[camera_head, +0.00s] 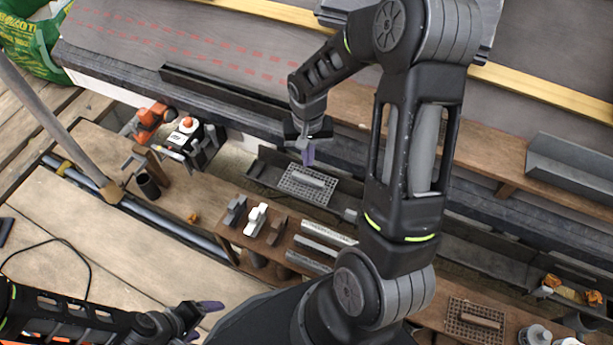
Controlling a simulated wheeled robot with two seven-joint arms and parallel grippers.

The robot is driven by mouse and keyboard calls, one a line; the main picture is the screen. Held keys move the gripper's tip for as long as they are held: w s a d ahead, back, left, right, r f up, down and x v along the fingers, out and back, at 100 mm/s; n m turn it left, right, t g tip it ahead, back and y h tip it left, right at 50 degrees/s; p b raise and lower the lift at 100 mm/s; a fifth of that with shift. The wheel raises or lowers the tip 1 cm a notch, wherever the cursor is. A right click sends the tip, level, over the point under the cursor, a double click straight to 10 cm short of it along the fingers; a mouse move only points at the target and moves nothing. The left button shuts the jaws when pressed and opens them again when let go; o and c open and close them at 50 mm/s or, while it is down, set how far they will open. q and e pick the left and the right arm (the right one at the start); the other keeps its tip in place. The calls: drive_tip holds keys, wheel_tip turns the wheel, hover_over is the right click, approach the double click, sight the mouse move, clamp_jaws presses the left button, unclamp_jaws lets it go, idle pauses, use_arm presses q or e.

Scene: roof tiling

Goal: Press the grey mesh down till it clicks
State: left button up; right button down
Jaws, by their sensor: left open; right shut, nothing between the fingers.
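The grey mesh (318,192) is a small rectangular grid with a raised bar across its middle. It sits in or on the dark gutter (262,170) near the centre of the view. How deeply it is seated cannot be told. My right gripper (308,157) is shut and empty, pointing down just above the mesh's far edge. Whether its fingertips touch the mesh is unclear. My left gripper (203,321) is open and empty at the bottom left, far from the mesh.
A wooden plank (232,212) in front holds several small clips and metal strips. A brownish mesh (466,330) lies at the lower right. An orange tool (152,118) and a black-and-white device (190,135) stand left of the gutter. The roof slope rises behind.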

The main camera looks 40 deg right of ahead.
wheel_tip(320, 180, up, 2)
drive_tip(key=shift+r+p, duration=0.2)
drive_tip(key=shift+p, duration=0.55)
drive_tip(key=shift+s, duration=0.1)
